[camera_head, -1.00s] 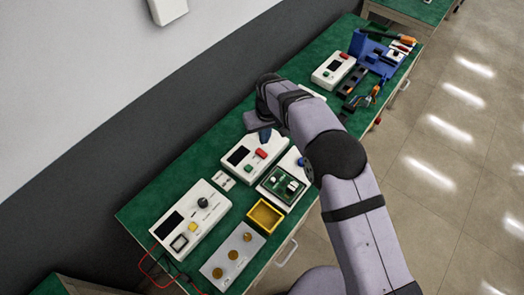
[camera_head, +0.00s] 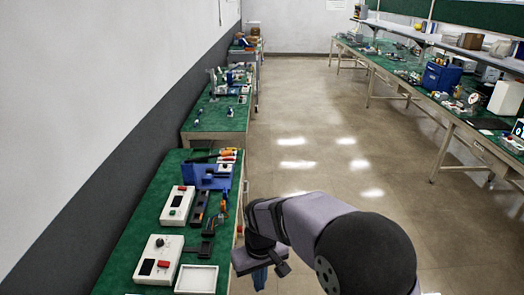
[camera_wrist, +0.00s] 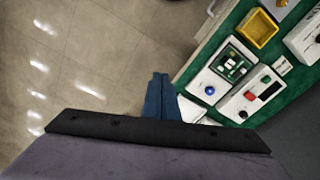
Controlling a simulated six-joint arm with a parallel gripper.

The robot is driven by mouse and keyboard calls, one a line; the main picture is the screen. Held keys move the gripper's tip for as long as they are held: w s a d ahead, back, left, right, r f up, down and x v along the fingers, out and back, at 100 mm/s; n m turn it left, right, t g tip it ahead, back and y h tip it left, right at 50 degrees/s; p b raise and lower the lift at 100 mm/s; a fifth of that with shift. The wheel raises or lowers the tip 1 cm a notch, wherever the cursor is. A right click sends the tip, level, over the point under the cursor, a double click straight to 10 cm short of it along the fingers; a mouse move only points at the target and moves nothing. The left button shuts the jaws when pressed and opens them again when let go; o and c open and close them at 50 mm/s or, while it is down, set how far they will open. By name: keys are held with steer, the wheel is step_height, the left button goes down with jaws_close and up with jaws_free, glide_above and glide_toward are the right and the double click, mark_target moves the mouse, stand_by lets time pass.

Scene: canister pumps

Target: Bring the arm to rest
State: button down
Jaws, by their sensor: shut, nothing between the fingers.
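My gripper (camera_head: 260,276) hangs at the end of my arm in the head view, to the right of the green bench's edge and over the floor. In the wrist view my gripper's blue fingers (camera_wrist: 161,98) are together and empty, with grey floor beside them. My arm comes in from the lower right of the head view, bent, with a dark round joint near the camera. The fingertips touch nothing that I can see.
The green bench (camera_head: 146,222) on the left carries white control boxes (camera_head: 158,259), a white tray (camera_head: 197,278) and a blue holder (camera_head: 206,177). The wrist view shows a yellow tray (camera_wrist: 258,28) and a circuit board (camera_wrist: 232,62). Open floor (camera_head: 310,130) lies ahead.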

steer(key=s+d+m, duration=0.4)
steer(key=s+d, duration=1.1)
steer(key=shift+s+d+m+g, duration=0.3)
steer(key=shift+d+m+g, duration=0.1)
